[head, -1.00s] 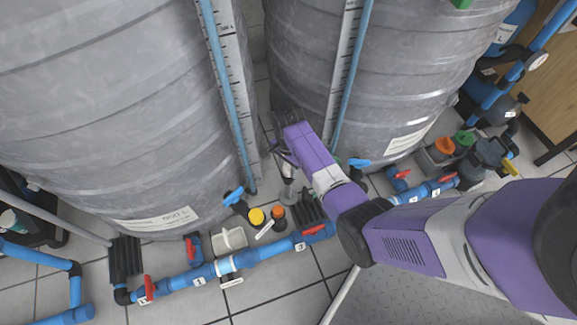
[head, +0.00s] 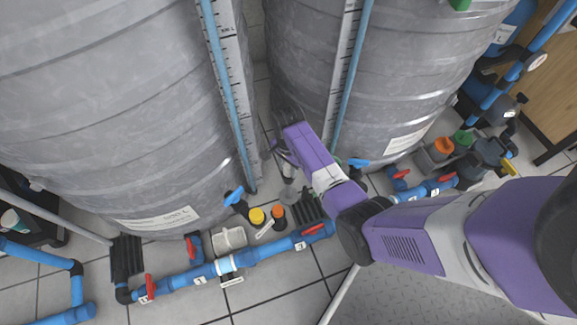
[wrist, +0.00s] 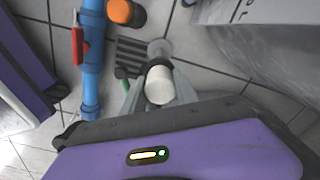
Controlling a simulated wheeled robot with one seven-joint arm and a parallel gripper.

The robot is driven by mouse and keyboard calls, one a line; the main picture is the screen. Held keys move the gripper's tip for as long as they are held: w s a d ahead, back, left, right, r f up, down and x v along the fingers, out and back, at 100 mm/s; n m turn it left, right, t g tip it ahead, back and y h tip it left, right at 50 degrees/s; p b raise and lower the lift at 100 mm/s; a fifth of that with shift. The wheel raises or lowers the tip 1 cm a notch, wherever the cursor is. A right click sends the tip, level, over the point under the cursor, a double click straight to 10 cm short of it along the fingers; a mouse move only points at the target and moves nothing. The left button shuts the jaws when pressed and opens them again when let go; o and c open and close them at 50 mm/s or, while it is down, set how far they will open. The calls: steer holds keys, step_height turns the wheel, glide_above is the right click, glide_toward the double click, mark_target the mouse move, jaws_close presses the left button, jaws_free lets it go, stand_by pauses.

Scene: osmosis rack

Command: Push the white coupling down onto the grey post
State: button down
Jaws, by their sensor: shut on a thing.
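My gripper (wrist: 159,92) is shut on the white coupling (wrist: 159,88), a pale cylinder with a dark band near its far end, seen almost end-on in the wrist view. Beyond it a round grey piece (wrist: 158,48), likely the grey post, partly shows close to the floor. Whether the coupling touches the post I cannot tell. In the head view my gripper (head: 284,158) reaches down between the two tanks. A small grey round piece (head: 288,195) shows just below it, and the coupling there is too small to make out clearly.
Two big grey tanks (head: 110,90) (head: 390,70) stand close on either side. A blue pipe with red valve handles (head: 255,255) runs along the floor in front. Yellow and orange caps (head: 257,216) (head: 278,211) sit near the post.

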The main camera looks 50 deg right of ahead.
mark_target(289, 166)
steer(key=shift+f, duration=0.4)
stand_by(0.3)
steer(key=c, duration=0.9)
jaws_free()
steer(key=shift+o, duration=0.2)
step_height(289, 166, up, 8)
steer(key=p, duration=0.3)
steer(key=shift+f+p, duration=0.1)
steer(key=shift+p, duration=0.3)
steer(key=shift+s+f, duration=0.1)
